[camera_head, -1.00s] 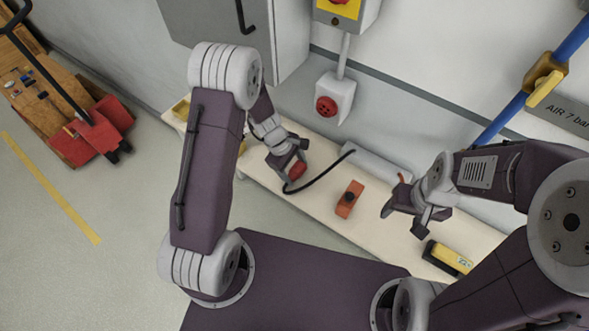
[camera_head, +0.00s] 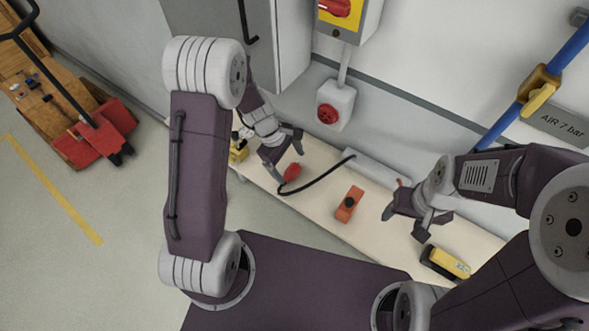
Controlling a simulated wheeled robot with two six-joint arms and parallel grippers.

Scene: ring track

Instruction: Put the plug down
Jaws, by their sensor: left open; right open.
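The red plug (camera_head: 291,173) lies on the pale bench (camera_head: 320,229), at the end of a black cable (camera_head: 322,177). The cable curves from the plug to a grey box at the back of the bench. My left gripper (camera_head: 287,162) is open, just above and left of the plug, and seems apart from it. My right gripper (camera_head: 405,224) is open and empty above the right part of the bench.
An orange block (camera_head: 349,204) stands mid-bench and a yellow device (camera_head: 444,262) lies at the right. A yellow object (camera_head: 238,151) is at the left end. A red wall socket (camera_head: 329,113) and blue air pipe (camera_head: 503,122) are behind. A red pallet truck (camera_head: 92,142) stands on the floor.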

